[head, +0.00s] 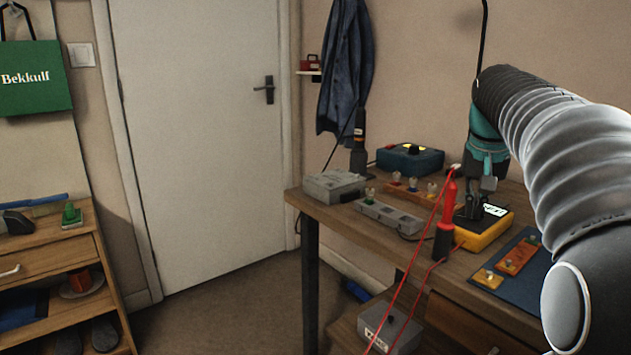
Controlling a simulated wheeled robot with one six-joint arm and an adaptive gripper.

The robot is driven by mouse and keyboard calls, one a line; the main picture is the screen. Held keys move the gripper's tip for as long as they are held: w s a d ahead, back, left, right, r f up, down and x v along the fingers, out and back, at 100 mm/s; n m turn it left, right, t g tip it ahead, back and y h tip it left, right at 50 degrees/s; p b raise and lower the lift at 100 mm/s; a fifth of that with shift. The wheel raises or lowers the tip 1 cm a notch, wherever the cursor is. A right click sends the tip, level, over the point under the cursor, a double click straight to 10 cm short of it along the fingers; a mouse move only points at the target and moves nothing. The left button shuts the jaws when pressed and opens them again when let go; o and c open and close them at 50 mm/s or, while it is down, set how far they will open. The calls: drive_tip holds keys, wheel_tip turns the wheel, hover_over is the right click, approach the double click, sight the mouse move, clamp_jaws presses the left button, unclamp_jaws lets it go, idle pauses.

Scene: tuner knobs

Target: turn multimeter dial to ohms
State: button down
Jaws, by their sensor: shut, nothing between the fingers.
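The yellow multimeter (484,230) lies on the wooden table, with a lit screen (493,210) on its face. My gripper (474,211) points down over the meter's dark face, left of the screen. Its fingers are shut with nothing between them. The dial is hidden behind the fingers, so I cannot tell its setting or whether the fingers touch it. A red test probe (448,205) with a black lower part stands in front and left of the meter, with red leads running down past the table edge.
Left of the meter are a grey strip with knobs (391,216), a grey box (333,186) and a blue box (411,160). A blue mat (530,275) with orange pieces lies to the right. Another grey box (390,328) sits below the table. The floor by the door is clear.

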drive_tip(key=shift+a, duration=0.1)
idle(0.6)
drive_tip(key=shift+s+a, duration=0.15)
drive_tip(key=shift+s, duration=0.05)
drive_tip(key=shift+r, duration=0.15)
drive_tip(key=shift+p+v, duration=0.8)
drive_tip(key=shift+v, duration=0.05)
wheel_tip(320, 180, up, 4)
drive_tip(key=shift+w, duration=0.15)
